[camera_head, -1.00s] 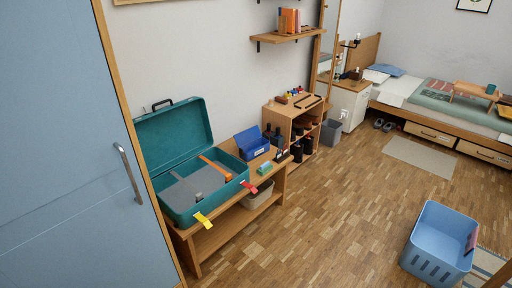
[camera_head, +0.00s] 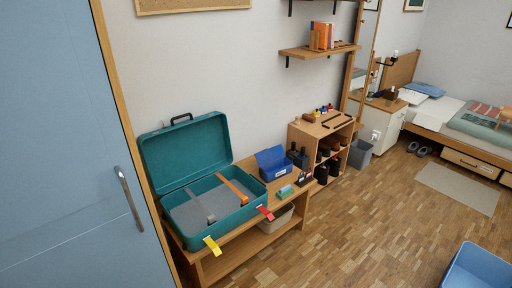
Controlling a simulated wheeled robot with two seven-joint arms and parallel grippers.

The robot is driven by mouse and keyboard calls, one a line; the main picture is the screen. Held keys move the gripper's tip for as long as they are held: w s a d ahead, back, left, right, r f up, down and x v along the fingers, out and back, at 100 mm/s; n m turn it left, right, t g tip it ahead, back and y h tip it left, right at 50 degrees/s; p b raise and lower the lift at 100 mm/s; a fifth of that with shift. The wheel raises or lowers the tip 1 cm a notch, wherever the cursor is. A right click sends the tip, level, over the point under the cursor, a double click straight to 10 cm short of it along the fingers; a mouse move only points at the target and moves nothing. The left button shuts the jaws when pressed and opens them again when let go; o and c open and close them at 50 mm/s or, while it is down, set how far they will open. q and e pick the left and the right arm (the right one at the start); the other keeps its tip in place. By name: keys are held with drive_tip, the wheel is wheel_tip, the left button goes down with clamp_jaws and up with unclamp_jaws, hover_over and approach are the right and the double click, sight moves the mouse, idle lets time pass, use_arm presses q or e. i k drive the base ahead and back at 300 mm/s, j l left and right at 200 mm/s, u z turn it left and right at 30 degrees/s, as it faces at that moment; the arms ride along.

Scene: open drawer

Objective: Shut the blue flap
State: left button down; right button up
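A small blue box (camera_head: 277,174) stands on the wooden bench, just right of the open teal suitcase. Its blue flap (camera_head: 269,157) is raised and leans back towards the wall, so the box is open. A pale label shows on the box's front. Neither of my grippers is in view.
The teal suitcase (camera_head: 213,208) lies open on the bench (camera_head: 244,249), with yellow and red tags hanging over its front. A small green item (camera_head: 285,190) lies before the blue box. A shoe shelf (camera_head: 312,140) stands right of the bench. The parquet floor (camera_head: 350,235) in front is clear.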

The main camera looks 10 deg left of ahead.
sight(264, 158)
drive_tip(key=i+l, duration=0.35)
drive_tip(key=i, duration=0.2)
drive_tip(key=i+l+u, duration=0.1)
drive_tip(key=i+l, duration=0.25)
drive_tip(key=i, duration=0.25)
drive_tip(key=i+l, duration=0.4)
drive_tip(key=i, duration=0.15)
drive_tip(key=j+u, duration=0.05)
